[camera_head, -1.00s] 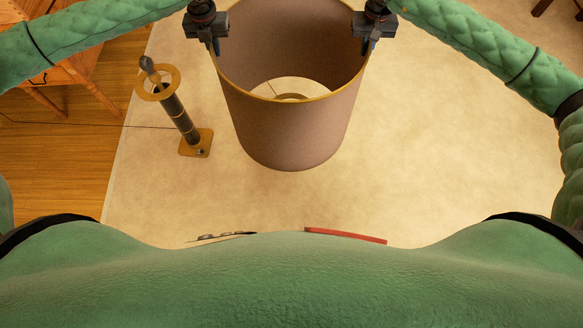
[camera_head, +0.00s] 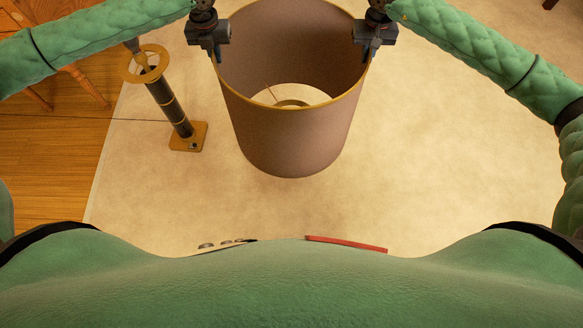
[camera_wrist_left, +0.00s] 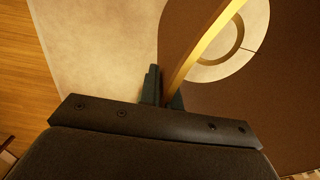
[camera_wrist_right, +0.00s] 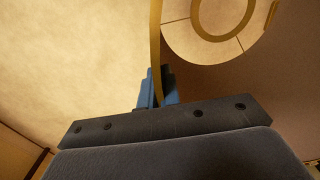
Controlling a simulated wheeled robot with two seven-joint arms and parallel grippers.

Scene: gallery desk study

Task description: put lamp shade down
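The lamp shade (camera_head: 293,135) is a large brown-mauve drum with a gold rim, open end up, in the middle of the head view. A ring fitting shows through its lower opening. My left gripper (camera_head: 215,55) is shut on the rim at its left side, with the rim between the fingers in the left wrist view (camera_wrist_left: 163,92). My right gripper (camera_head: 370,55) is shut on the rim at its right side, and the rim also runs between the fingers in the right wrist view (camera_wrist_right: 157,92). I cannot tell whether the shade's bottom touches the floor.
A dark lamp stand with a gold ring and square base (camera_head: 188,137) stands upright left of the shade. A pale rug (camera_head: 450,150) lies below with free room to the right. A wooden chair or table (camera_head: 75,50) is at the upper left.

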